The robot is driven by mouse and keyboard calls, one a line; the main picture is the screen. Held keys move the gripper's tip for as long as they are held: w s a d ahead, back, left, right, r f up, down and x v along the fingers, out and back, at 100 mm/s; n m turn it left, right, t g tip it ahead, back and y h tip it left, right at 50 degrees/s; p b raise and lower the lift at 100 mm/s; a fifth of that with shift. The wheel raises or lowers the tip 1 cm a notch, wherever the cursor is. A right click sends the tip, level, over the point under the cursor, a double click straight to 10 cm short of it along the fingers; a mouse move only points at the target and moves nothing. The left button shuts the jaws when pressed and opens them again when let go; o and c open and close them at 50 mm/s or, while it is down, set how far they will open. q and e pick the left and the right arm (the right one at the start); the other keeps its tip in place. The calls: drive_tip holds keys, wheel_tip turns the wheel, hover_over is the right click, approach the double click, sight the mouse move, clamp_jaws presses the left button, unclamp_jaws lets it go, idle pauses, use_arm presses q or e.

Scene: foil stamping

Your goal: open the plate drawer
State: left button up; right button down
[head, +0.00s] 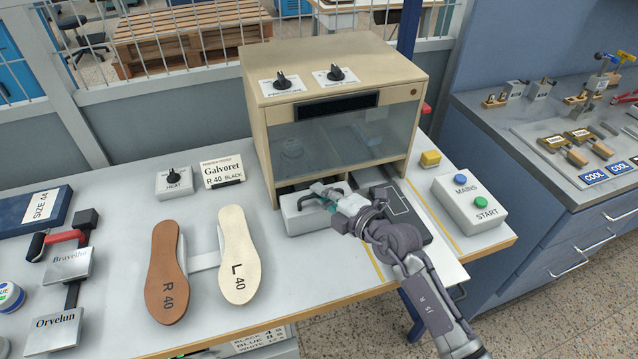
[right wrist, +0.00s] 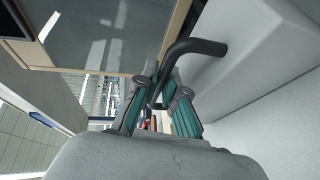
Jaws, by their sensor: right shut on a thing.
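The plate drawer (head: 303,220) is a light grey block with a dark bent handle, low at the front left of the beige stamping machine (head: 262,150). Its front stands at the machine's lower opening; how far it is out is hard to tell. My right gripper (head: 327,196) reaches in from the lower right and is shut on the handle. In the right wrist view, the teal fingers (right wrist: 158,105) close around the black handle bar (right wrist: 195,47), beside the grey drawer front (right wrist: 255,55). My left gripper is not in view.
A dark flat plate (head: 413,222) lies right of the drawer, partly under my arm. The bench in front of the drawer is clear.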

drive_tip(key=s+d+p, duration=0.3)
drive_tip(key=s, duration=0.8)
drive_tip(key=s+d+p, duration=0.3)
drive_tip(key=s+d, duration=0.1)
drive_tip(key=s, duration=0.8)
drive_tip(key=shift+d+p, duration=0.2)
drive_tip(key=shift+p, duration=0.1)
drive_tip(key=shift+w, duration=0.1)
drive_tip(key=c, duration=1.5)
unclamp_jaws()
drive_tip(key=shift+c, duration=0.2)
drive_tip(key=shift+d, duration=0.1)
drive_tip(key=v, duration=1.2)
